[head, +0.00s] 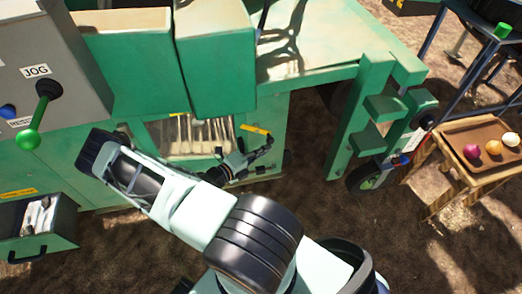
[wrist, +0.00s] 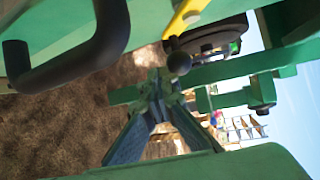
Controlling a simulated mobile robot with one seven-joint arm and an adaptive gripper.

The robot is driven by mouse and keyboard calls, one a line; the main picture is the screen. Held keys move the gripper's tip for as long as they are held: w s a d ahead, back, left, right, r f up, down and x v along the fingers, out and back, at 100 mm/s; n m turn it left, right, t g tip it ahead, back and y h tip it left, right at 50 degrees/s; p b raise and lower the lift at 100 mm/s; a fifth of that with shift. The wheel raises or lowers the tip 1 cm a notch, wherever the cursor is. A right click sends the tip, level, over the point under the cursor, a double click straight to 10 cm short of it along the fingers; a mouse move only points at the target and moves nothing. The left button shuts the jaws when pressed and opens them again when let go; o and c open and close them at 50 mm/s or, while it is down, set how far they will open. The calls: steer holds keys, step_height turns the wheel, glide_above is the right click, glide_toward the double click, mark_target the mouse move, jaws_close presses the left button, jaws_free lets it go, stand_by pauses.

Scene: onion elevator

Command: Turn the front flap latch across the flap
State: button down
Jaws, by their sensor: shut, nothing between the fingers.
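The front flap (head: 195,135) is on the green machine's front, with a pale panel showing rods or slats behind it. A yellow bar, which looks like the latch (head: 255,129), sits at its upper right. In the wrist view the yellow latch (wrist: 188,14) slants at the top, and a black ball knob (wrist: 179,63) shows below it. My gripper (head: 268,143) is just below and right of the latch in the head view. Its fingers come together in the wrist view (wrist: 158,88), shut and empty, close to the knob. I cannot tell whether they touch it.
A black bar handle (wrist: 75,55) is close at the left of the wrist view. A green stepped frame (head: 375,110) and wheel (head: 365,178) stand right of my gripper. A wooden stand with a tray (head: 460,133) of onions is farther right. An open drawer (head: 40,225) juts out lower left.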

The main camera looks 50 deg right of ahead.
steer(key=shift+s+d+r+n+h+b, duration=0.45)
steer(key=shift+d+h+b, duration=0.25)
steer(key=shift+b, duration=0.6)
steer(key=shift+a, duration=0.1)
stand_by(0.6)
steer(key=a+f, duration=0.9)
steer(key=a, duration=0.1)
steer(key=shift+f+b, duration=0.4)
steer(key=shift+s, duration=0.1)
